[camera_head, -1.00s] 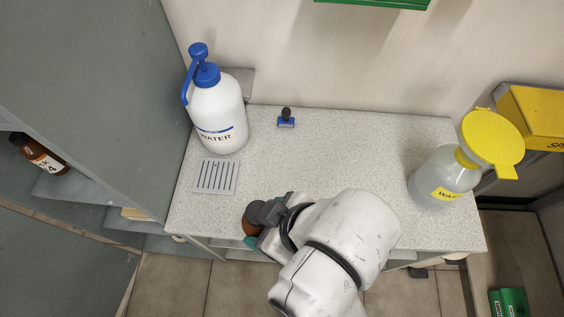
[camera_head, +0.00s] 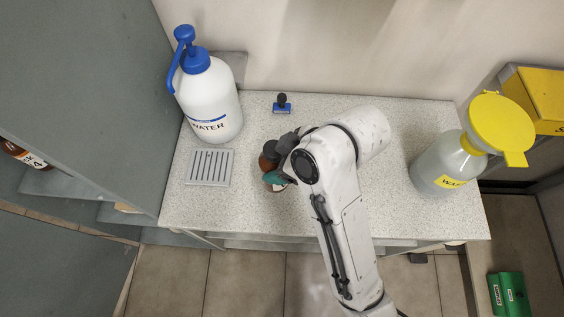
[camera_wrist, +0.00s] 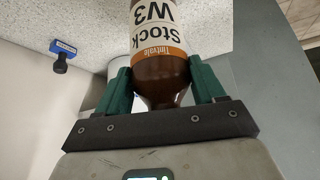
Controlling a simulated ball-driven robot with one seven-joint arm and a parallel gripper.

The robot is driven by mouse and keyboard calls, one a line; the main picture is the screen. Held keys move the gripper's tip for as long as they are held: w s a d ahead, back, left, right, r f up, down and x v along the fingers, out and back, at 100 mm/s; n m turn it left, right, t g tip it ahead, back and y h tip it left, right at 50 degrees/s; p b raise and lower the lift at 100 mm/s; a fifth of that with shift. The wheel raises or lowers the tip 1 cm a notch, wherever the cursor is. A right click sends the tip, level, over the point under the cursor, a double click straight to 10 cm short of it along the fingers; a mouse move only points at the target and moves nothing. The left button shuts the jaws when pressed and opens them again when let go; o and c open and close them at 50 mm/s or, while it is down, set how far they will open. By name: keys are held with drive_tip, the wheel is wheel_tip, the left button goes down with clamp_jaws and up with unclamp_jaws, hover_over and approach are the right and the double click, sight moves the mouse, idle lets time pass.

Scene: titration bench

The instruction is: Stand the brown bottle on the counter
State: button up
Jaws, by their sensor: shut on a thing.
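The brown bottle (camera_wrist: 160,75) is between the two teal fingers of my gripper (camera_wrist: 162,88) in the wrist view. Its white and orange label reads "Stock W3" and "Tintvale", upside down in that view. In the head view the bottle (camera_head: 267,161) shows in part beside my gripper (camera_head: 275,175), which covers much of it. The gripper is shut on the bottle, over the left-middle of the speckled counter (camera_head: 410,122). I cannot tell whether the bottle's base touches the counter.
A white water bottle (camera_head: 211,103) with a blue pump stands at the back left, behind a grey slotted tray (camera_head: 209,168). A small blue-and-black stamp (camera_head: 282,105) is near the wall. A waste bottle (camera_head: 447,163) with a yellow funnel stands right. The counter's right-middle is clear.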

drive_tip(key=shift+w+d+f, duration=0.1)
drive_tip(key=shift+w+f, duration=0.1)
drive_tip(key=shift+f, duration=0.5)
drive_tip(key=shift+w+f, duration=0.15)
drive_tip(key=shift+f, duration=0.6)
drive_tip(key=shift+w+d+f, duration=0.1)
drive_tip(key=shift+w+f, duration=0.1)
drive_tip(key=shift+f, duration=0.6)
drive_tip(key=o, duration=1.5)
drive_tip(key=shift+c, duration=0.2)
drive_tip(key=p+v, duration=0.2)
drive_tip(key=v, duration=1)
